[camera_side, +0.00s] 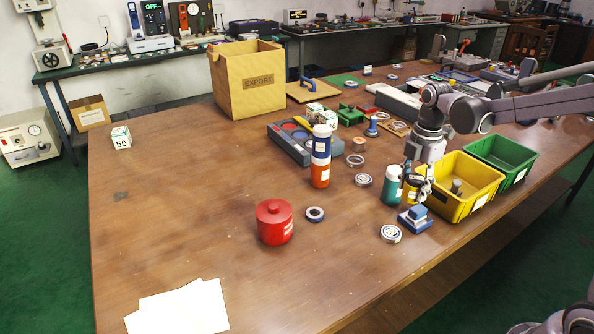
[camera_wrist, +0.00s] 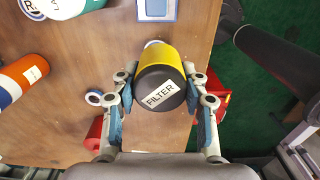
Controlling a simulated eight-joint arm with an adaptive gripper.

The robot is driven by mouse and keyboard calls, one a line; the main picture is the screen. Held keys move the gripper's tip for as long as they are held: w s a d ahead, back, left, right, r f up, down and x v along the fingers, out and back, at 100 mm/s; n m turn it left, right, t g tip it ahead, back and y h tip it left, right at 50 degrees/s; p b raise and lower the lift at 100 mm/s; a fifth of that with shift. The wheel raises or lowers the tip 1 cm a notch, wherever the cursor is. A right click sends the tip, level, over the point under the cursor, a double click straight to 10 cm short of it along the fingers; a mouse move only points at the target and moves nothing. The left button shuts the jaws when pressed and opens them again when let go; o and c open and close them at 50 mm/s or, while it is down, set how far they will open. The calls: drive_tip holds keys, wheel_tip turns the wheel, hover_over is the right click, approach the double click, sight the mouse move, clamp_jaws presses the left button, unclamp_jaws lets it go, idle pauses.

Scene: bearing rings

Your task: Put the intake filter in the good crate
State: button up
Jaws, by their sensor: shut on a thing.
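The intake filter (camera_wrist: 172,72) is a yellow cylinder with a black end marked FILTER, seen in the wrist view. My gripper (camera_wrist: 160,98) is shut on it, with one blue-padded finger on each side. In the side view my gripper (camera_side: 418,182) is low over the table, between the teal bottle and the yellow crate; the filter is mostly hidden there. A yellow crate (camera_side: 478,204) stands just right of my gripper, with a grey part inside. A green crate (camera_side: 516,178) stands behind it and looks empty. I cannot read which crate is the good one.
A teal bottle (camera_side: 391,187) stands close to my gripper's left. A blue block (camera_side: 415,220) and a bearing ring (camera_side: 391,233) lie in front. A blue, white and orange bottle (camera_side: 320,170) and a red pot (camera_side: 274,222) stand further left. The table's front left is mostly clear.

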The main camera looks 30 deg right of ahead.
drive_tip(key=w+d+n, duration=0.2)
drive_tip(key=d+n, duration=1.1)
drive_tip(key=d, duration=0.4)
drive_tip(key=w+d+n, duration=0.3)
drive_tip(key=d+n, duration=1)
drive_tip(key=d, duration=0.3)
drive_tip(key=s+d+f+m, duration=0.2)
drive_tip(key=s+d+m, duration=0.5)
drive_tip(key=d+m, duration=0.7)
drive_tip(key=a+f+m, duration=0.1)
drive_tip(key=f, duration=0.2)
drive_tip(key=a+f+m, duration=0.1)
drive_tip(key=f, duration=0.5)
drive_tip(key=shift+w+a+f+m, duration=0.2)
drive_tip(key=shift+a+f+m, duration=0.05)
drive_tip(key=shift+a+m, duration=0.15)
drive_tip(key=o, duration=0.9)
drive_tip(key=shift+f, duration=0.1)
